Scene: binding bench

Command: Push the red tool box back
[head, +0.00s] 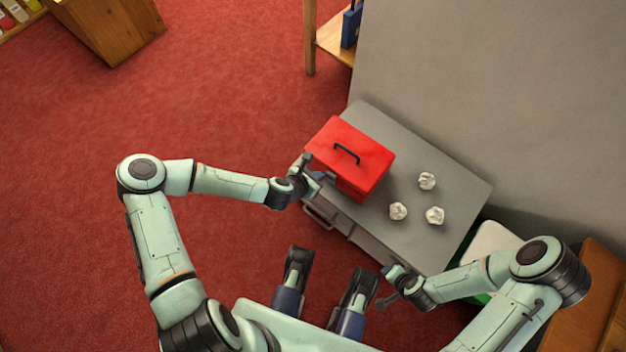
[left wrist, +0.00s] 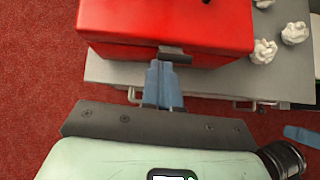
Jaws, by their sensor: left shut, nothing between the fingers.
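The red tool box (head: 350,155) with a black handle stands on the grey cabinet top (head: 400,140), towards its left end. It also fills the upper middle of the left wrist view (left wrist: 165,25). My left gripper (head: 312,178) is shut and empty at the near left side of the box. In the left wrist view its fingertips (left wrist: 174,54) are at the box's near face, touching it or very close. My right gripper (head: 390,285) is at the cabinet's near right side, away from the box; its fingers are too small to judge.
Three crumpled white paper balls, one of them (head: 427,181) nearest the wall, lie on the cabinet top right of the box. A grey wall (head: 480,90) stands behind. A white-lidded bin (head: 490,245) is right of the cabinet. Red carpet (head: 220,100) lies open to the left.

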